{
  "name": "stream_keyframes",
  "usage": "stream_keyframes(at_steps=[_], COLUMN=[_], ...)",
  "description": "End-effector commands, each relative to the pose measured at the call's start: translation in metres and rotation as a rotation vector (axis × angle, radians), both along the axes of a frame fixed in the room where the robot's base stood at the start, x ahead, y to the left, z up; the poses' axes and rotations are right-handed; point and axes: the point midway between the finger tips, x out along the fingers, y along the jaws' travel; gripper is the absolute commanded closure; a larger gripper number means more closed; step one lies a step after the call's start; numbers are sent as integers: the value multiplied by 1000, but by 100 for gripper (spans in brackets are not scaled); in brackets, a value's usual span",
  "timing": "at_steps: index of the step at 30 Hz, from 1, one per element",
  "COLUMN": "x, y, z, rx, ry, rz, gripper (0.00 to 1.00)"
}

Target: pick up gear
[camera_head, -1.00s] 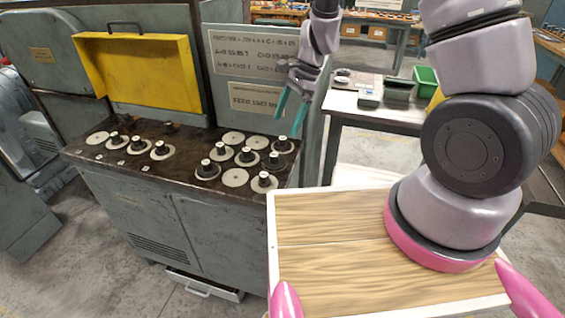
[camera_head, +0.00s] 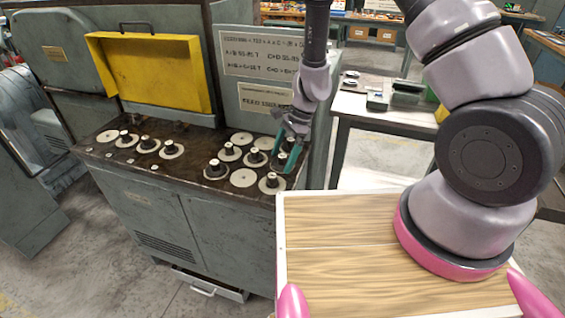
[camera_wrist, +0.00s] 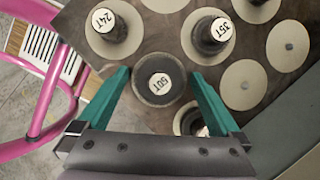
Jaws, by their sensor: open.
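A dark round gear (camera_wrist: 159,81) with a white-topped hub, its marking seemingly reading 50T, lies between my fingers in the wrist view. My gripper (camera_wrist: 160,75) has two teal fingers spread wide, one on each side of this gear, with visible space at its sides. In the head view my gripper (camera_head: 284,160) reaches down over the right end of the machine's dark top, and its fingers partly hide the gear there. Other gears stand close by in the wrist view, one marked 24T (camera_wrist: 107,22) and one marked 35T (camera_wrist: 212,33).
Flat pale discs (camera_wrist: 243,84) lie right of my fingers. More gears (camera_head: 171,149) stand left on the machine. Its upright sign panel (camera_head: 262,50) rises behind. A wooden-topped surface (camera_head: 335,215) lies in front.

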Motion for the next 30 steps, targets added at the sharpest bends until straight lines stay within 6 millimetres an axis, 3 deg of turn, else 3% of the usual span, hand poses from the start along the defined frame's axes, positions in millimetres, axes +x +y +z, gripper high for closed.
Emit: stream_keyframes(at_steps=[7, 8, 15, 25, 30], x=[0, 0, 0, 0, 1], y=[1, 1, 1, 1, 2], z=[-2, -2, -2, 3, 22], rx=[1, 1, 1, 2, 3], ry=[-2, -2, -1, -2, -5], rz=[1, 1, 1, 0, 1], gripper=[0, 8, 99, 100, 100])
